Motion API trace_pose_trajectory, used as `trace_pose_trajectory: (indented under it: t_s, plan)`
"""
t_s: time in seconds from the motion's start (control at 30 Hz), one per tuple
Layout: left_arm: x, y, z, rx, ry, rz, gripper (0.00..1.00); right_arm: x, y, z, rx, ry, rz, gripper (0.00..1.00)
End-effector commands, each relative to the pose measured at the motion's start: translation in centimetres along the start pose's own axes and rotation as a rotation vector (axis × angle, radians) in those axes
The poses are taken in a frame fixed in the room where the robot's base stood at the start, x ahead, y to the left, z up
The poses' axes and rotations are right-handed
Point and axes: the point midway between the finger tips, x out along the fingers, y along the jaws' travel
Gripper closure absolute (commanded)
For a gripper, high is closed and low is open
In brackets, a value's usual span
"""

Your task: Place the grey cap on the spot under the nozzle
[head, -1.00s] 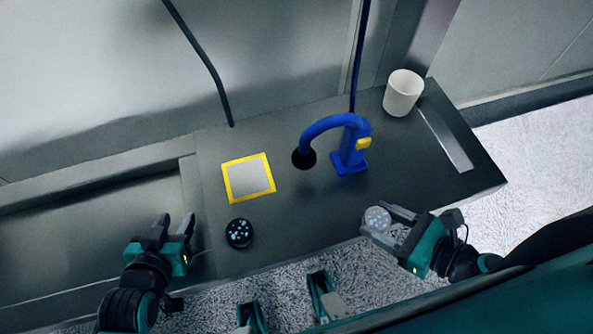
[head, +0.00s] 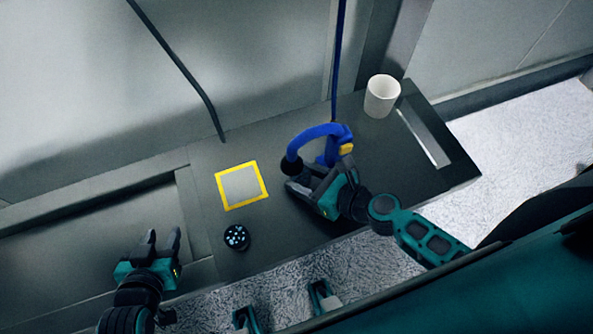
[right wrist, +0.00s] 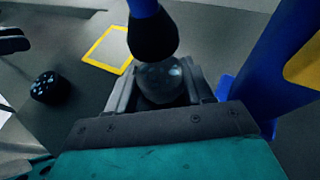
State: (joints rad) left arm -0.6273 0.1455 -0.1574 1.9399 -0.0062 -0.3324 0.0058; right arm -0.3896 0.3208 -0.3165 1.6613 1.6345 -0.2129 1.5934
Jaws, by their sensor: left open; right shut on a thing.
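My right gripper (head: 294,188) is shut on the grey cap (right wrist: 163,82), a small greyish round piece with pale spots. In the right wrist view it sits between the fingers, close under the black nozzle (right wrist: 152,36) of the blue spout (head: 320,132). Whether it rests on the counter is not clear. The head view also shows the nozzle (head: 291,166), directly above my right fingertips; the cap is hidden there. My left gripper (head: 160,240) is open and empty, at the left of a black cap (head: 236,237) with pale spots.
A yellow-bordered square (head: 221,192) lies on the dark counter (head: 400,170), left of the spout. A white cup (head: 382,96) stands at the back right. The spout's blue post is close beside my right gripper. A recessed trough (head: 90,225) lies at the left.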

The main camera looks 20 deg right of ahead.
Motion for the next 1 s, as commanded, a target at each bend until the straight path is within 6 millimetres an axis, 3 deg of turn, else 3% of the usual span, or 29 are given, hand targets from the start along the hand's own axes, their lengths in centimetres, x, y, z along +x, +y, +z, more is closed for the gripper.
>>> trace_pose_trajectory:
  t_s: [0.13, 0.17, 0.67, 0.7, 1.0]
  plan:
    - [-0.7, 0.1, -0.9, -0.002, -0.001, 0.001, 0.57, 2.4, -0.1, 1.5, -0.001, -0.004, 0.000, 0.82]
    - [0.0, 0.1, -0.1, -0.002, 0.002, 0.001, 0.57, 2.5, 0.0, 0.1, 0.001, 0.000, 0.000, 0.82]
    - [0.5, 0.5, 0.9, -0.004, -0.007, 0.007, 0.57, 2.8, 0.0, -0.9, 0.001, 0.000, -0.001, 0.82]
    - [0.5, 0.5, 0.8, -0.005, -0.007, 0.008, 0.57, 2.8, 0.0, -0.9, 0.001, 0.000, -0.001, 0.47]
    - [0.6, 0.5, 0.2, -0.003, 0.003, 0.008, 0.57, 2.7, 0.0, -0.8, 0.001, 0.000, 0.000, 0.23]
